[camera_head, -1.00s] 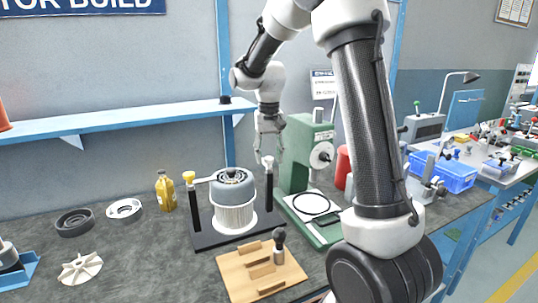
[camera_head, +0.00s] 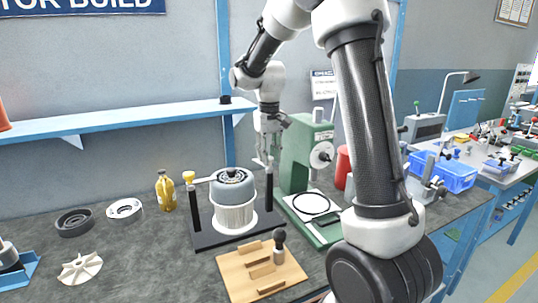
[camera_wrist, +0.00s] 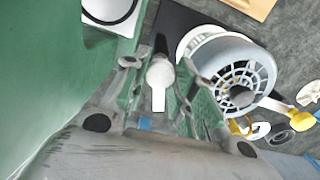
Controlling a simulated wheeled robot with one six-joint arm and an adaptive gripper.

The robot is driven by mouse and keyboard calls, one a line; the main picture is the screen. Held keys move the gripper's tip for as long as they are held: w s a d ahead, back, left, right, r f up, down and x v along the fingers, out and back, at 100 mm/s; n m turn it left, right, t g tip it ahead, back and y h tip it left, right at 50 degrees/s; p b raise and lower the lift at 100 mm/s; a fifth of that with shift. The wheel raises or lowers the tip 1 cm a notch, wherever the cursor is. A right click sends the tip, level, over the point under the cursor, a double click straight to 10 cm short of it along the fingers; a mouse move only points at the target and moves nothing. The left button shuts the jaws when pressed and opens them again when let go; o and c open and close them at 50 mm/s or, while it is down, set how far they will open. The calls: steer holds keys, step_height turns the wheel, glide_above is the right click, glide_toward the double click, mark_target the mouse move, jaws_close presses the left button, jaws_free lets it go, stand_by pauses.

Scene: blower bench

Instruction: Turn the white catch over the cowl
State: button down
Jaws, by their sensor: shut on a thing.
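The grey finned cowl (camera_head: 233,186) sits on a white ribbed drum (camera_head: 234,214). My gripper (camera_head: 267,160) is at the top of the right black post (camera_head: 269,191), just right of the cowl. In the wrist view my gripper (camera_wrist: 163,72) is shut on the white catch (camera_wrist: 158,92), its fingers on either side of the round head. The catch's arm points toward the bottom of that view, not over the cowl (camera_wrist: 240,76). In the head view the fingers largely hide this catch. Another white catch (camera_head: 205,179) on the left post reaches the cowl's edge.
A green press (camera_head: 295,155) stands close to the right of my gripper. A yellow bottle (camera_head: 166,191) stands left of the black base (camera_head: 203,238). A wooden block board (camera_head: 240,280) lies in front. The blue shelf (camera_head: 110,123) runs behind.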

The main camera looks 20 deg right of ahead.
steer(key=n, duration=1)
steer(key=shift+n, duration=2.1)
steer(key=c, duration=1.1)
jaws_free()
step_height(320, 180, up, 12)
